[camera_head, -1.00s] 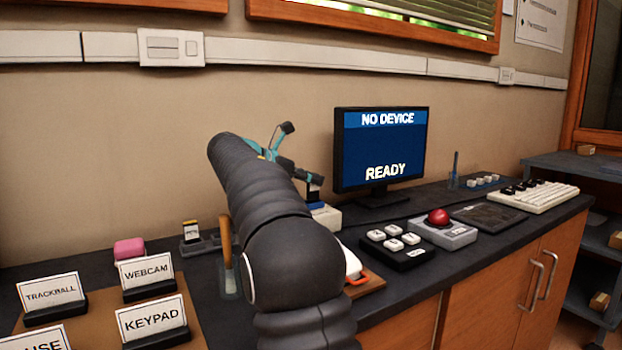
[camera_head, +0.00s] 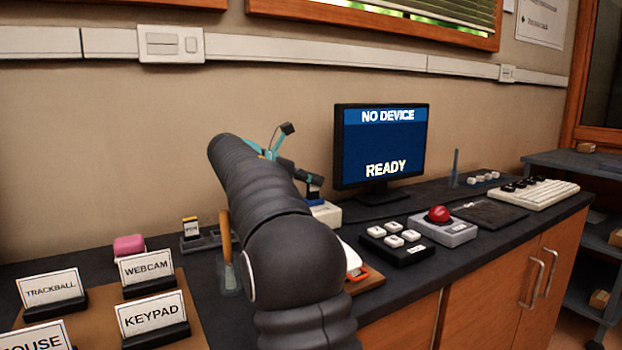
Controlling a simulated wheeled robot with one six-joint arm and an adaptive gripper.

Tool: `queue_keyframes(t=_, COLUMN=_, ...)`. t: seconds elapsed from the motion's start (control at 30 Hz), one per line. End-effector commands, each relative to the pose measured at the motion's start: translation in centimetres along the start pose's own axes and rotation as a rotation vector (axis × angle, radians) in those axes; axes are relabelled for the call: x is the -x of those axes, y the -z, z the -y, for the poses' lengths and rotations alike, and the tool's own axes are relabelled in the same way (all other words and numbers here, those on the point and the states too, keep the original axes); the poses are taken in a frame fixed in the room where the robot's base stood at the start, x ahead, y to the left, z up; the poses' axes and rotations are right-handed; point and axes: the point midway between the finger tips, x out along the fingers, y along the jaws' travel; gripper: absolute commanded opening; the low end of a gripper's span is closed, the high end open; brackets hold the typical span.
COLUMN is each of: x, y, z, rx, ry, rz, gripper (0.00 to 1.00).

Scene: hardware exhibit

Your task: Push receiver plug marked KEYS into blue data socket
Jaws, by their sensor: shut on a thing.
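My gripper (camera_head: 307,180) is beyond my dark arm, near the left side of the monitor, and is partly hidden by the arm. It is shut on a small dark thing with a blue part (camera_head: 313,192), which looks like the receiver plug; its KEYS marking cannot be read. The held plug is right above a cream box (camera_head: 327,214) on the counter. I cannot tell whether they touch. The blue data socket cannot be made out; the box is partly hidden by my arm. The monitor (camera_head: 380,146) reads NO DEVICE and READY.
A keypad block (camera_head: 396,246), a red-button box (camera_head: 443,228), a dark pad (camera_head: 490,212) and a cream keyboard (camera_head: 533,196) stand to the right. Label cards such as KEYPAD (camera_head: 152,315), a pink object (camera_head: 129,247) and a small holder (camera_head: 195,237) are at left.

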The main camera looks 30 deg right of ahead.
Motion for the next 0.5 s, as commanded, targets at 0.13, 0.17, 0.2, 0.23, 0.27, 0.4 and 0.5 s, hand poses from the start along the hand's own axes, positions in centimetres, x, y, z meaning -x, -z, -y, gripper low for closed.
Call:
queue_keyframes(t=0.13, x=-0.08, y=0.2, z=0.01, rx=0.0, ry=0.0, rz=0.0, gripper=0.0)
queue_keyframes(t=0.17, x=-0.1, y=0.23, z=0.01, rx=0.0, ry=0.0, rz=0.0, gripper=0.0)
queue_keyframes(t=0.2, x=-0.12, y=0.28, z=0.01, rx=0.0, ry=0.0, rz=0.0, gripper=0.0)
queue_keyframes(t=0.23, x=-0.13, y=0.32, z=0.01, rx=0.0, ry=0.0, rz=0.0, gripper=0.0)
queue_keyframes(t=0.27, x=-0.15, y=0.35, z=0.01, rx=0.0, ry=0.0, rz=0.0, gripper=0.0)
queue_keyframes(t=0.4, x=-0.21, y=0.51, z=0.0, rx=0.0, ry=0.0, rz=0.0, gripper=0.0)
queue_keyframes(t=0.5, x=-0.26, y=0.62, z=0.01, rx=0.0, ry=0.0, rz=0.0, gripper=0.0)
